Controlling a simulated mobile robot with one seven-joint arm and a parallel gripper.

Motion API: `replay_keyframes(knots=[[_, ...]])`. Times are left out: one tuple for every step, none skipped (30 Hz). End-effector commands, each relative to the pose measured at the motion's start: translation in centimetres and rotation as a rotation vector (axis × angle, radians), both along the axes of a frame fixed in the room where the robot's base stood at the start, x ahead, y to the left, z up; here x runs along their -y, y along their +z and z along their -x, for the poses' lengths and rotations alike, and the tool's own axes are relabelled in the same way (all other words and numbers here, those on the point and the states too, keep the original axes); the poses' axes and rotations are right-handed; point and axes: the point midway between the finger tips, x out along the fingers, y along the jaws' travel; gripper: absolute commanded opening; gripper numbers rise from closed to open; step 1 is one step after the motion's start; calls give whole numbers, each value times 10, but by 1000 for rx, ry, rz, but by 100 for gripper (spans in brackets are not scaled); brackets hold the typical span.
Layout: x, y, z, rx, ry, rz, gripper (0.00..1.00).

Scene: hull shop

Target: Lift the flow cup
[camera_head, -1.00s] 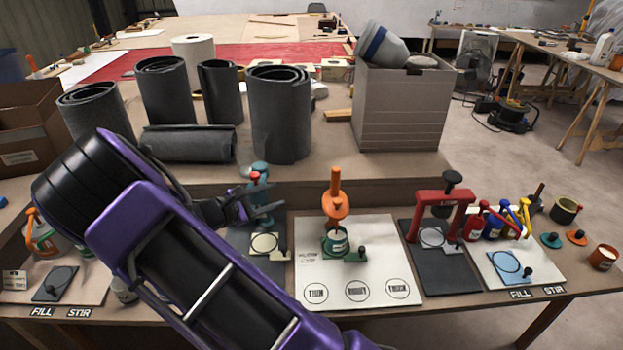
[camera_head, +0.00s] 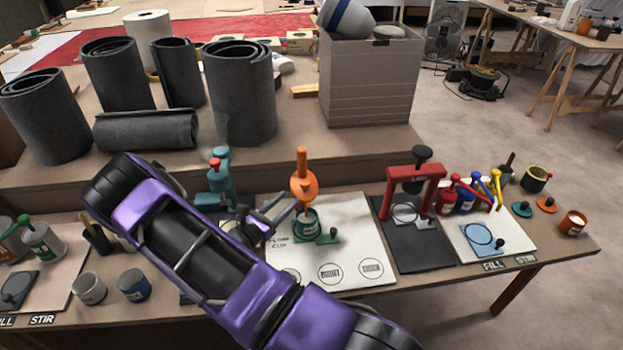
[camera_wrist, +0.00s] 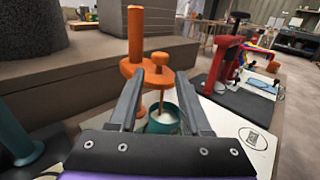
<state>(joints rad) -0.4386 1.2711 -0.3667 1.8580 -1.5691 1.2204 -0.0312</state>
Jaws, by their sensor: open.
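The flow cup seems to be the orange piece (camera_head: 303,187) with a tall upright handle, on the sheet whose lettering appears to read FLOW CUP. In the wrist view its orange handle (camera_wrist: 135,35) stands just beyond the left finger, and an orange knob with a thin stem is beside it. The stem reaches down into a teal tin (camera_head: 305,222) with pale contents; the tin also shows in the wrist view (camera_wrist: 162,121). My gripper (camera_head: 286,209) is open and empty, close on the left of the orange piece. Its fingers (camera_wrist: 160,88) frame the stem, short of the handle.
A teal stand (camera_head: 220,180) with a red knob is behind my wrist. A red press frame (camera_head: 415,187) stands to the right on a dark mat. Grey rolls and a box (camera_head: 368,85) occupy the raised shelf behind.

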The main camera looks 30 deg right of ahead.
Motion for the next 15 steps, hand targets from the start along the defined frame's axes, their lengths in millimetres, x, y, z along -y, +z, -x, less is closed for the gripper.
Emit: replay_keyframes(knots=[[12, 0, -3, 0, -4, 1, 48], [18, 0, -5, 0, -4, 1, 48], [27, 0, -8, 0, -4, 1, 48], [33, 0, -10, 0, -4, 0, 48], [40, 0, -12, 0, -4, 0, 48], [48, 0, -15, 0, -4, 0, 48], [54, 0, -17, 0, -4, 0, 48], [60, 0, -19, 0, -4, 0, 48], [68, 0, -22, 1, -4, -1, 48], [73, 0, -24, 0, -4, -1, 48], [79, 0, -26, 0, -3, 0, 48], [85, 0, -29, 1, -3, 0, 48], [90, 0, -30, 0, -3, 0, 48], [94, 0, -32, 0, -2, -1, 48], [98, -1, -34, -1, -2, -2, 48]])
